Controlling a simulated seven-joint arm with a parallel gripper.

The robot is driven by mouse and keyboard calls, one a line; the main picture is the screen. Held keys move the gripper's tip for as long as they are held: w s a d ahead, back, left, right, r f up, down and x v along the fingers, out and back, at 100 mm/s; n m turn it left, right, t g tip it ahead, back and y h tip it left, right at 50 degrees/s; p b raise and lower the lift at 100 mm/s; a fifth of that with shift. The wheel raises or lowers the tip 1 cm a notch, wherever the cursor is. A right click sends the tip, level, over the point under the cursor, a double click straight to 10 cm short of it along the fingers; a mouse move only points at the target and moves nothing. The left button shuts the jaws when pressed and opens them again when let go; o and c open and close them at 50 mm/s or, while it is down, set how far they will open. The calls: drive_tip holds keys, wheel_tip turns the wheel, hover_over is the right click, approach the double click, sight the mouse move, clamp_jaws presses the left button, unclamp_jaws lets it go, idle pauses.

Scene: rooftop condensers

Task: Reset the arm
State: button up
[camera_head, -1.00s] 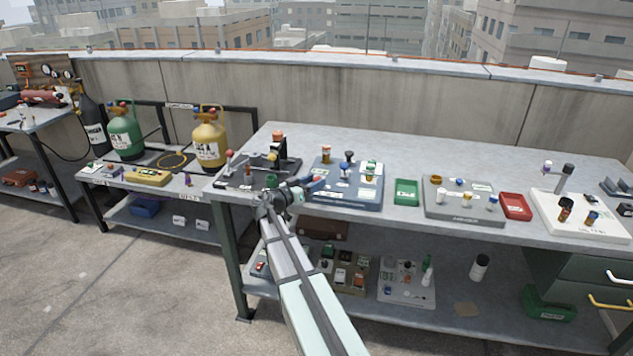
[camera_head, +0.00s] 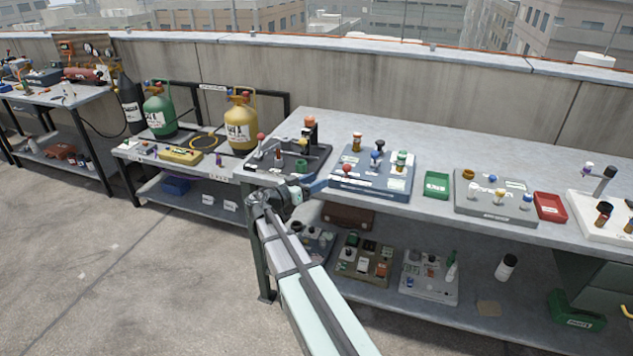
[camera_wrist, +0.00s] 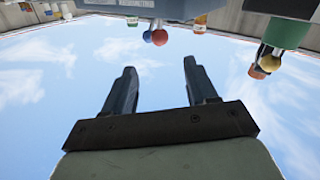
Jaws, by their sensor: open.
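My gripper (camera_wrist: 160,88) is open and empty in the wrist view, its two dark fingers apart with only sky between them. The wrist view looks upside down, with bench items along its top edge. In the head view my gripper (camera_head: 318,185) is at the front edge of the main bench (camera_head: 470,135), left of the blue block (camera_head: 360,187). My arm reaches up to it from the bottom of the picture. The fingertips are small there, and I cannot tell whether they touch the block.
A dark fixture tray (camera_head: 265,172) stands behind my gripper. A green tray (camera_head: 436,185), a grey block (camera_head: 495,206) and a red tray (camera_head: 550,207) lie to the right. Green (camera_head: 160,112) and yellow (camera_head: 240,122) cylinders stand left on a lower bench. The main bench's back strip is clear.

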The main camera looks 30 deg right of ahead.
idle(0.4)
drive_tip(key=s+a+f+n+g+y, duration=0.1)
drive_tip(key=s+a+f+n+y, duration=0.45)
drive_tip(key=f, duration=0.45)
drive_tip(key=s+a+f+n+g+y, duration=0.1)
drive_tip(key=s+a+f+n+y, duration=0.4)
drive_tip(key=f, duration=0.6)
drive_tip(key=s+a+f+n+g+y, duration=0.2)
drive_tip(key=s+a+f+n+y, duration=0.15)
drive_tip(key=s+f, duration=0.45)
drive_tip(key=s+a+f+g+y, duration=0.1)
drive_tip(key=s+a+f+g, duration=0.1)
drive_tip(key=s+f, duration=0.4)
drive_tip(key=s+a+f+g+y, duration=0.1)
drive_tip(key=s+f, duration=0.6)
drive_tip(key=s, duration=0.9)
drive_tip(key=s+a+f+g+y, duration=0.1)
drive_tip(key=s+a+f+g, duration=0.2)
drive_tip(key=s+f, duration=0.3)
drive_tip(key=s+a, duration=0.1)
drive_tip(key=s, duration=0.4)
drive_tip(key=shift+f+y, duration=0.3)
drive_tip(key=shift+f, duration=0.05)
